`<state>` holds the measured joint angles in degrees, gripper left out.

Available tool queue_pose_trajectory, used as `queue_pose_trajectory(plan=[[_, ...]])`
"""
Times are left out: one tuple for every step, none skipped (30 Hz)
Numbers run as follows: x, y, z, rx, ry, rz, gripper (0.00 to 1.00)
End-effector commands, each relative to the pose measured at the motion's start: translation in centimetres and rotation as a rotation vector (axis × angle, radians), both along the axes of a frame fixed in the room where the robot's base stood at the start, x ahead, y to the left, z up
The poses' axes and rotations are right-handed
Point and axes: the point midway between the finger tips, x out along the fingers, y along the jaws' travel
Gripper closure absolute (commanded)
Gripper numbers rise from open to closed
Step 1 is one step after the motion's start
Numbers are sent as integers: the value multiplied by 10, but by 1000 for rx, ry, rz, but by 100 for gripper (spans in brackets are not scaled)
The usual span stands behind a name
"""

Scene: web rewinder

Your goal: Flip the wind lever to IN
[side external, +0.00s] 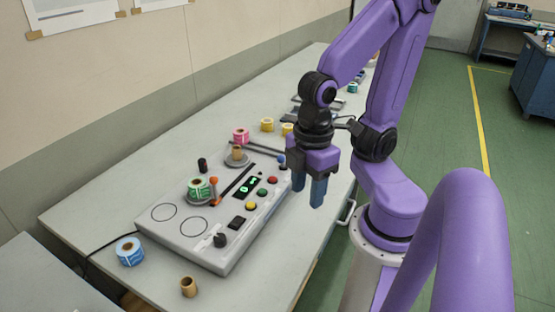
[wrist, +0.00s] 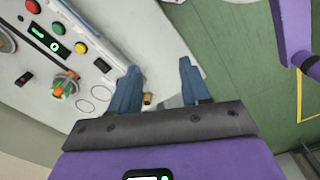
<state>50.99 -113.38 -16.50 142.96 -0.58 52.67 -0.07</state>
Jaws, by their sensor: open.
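The rewinder (side external: 190,255) is a light grey box on the bench; its panel also shows at the left of the wrist view (wrist: 105,35). An orange-tipped lever (side external: 214,190) stands beside the green label roll (side external: 198,187). A blue-tipped lever (side external: 281,160) stands near the panel's far right end. I cannot read the markings, so I cannot tell which is the wind lever or its setting. My gripper (side external: 318,192) is open and empty, pointing down beyond the panel's right edge, apart from both levers. Its blue fingers also show in the wrist view (wrist: 158,72).
A blue roll (side external: 129,251) and a cardboard core (side external: 188,287) stand on the bench near the box. More rolls stand behind.

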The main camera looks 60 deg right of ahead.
Motion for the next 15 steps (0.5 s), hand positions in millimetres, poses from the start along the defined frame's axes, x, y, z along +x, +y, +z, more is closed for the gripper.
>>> queue_pose_trajectory(plan=[[5, 0, -2, -21, -1, -2, 70], [9, -1, -3, -36, -2, -3, 80], [15, -2, -5, -62, -3, -3, 93], [20, -3, -7, -85, -4, -4, 100], [26, -4, -9, -110, -5, -5, 100], [35, -6, -12, -148, -5, -5, 100], [42, -8, -14, -178, -4, -7, 100], [49, -9, -16, -207, -4, -6, 100], [59, -13, -20, -249, -1, -7, 100], [66, -15, -22, -279, 0, -6, 100], [72, -17, -24, -308, 4, -5, 100], [82, -21, -28, -348, 9, -4, 100], [89, -23, -30, -378, 13, -2, 100], [95, -26, -33, -407, 18, -1, 100], [104, -30, -36, -447, 26, 2, 100]])
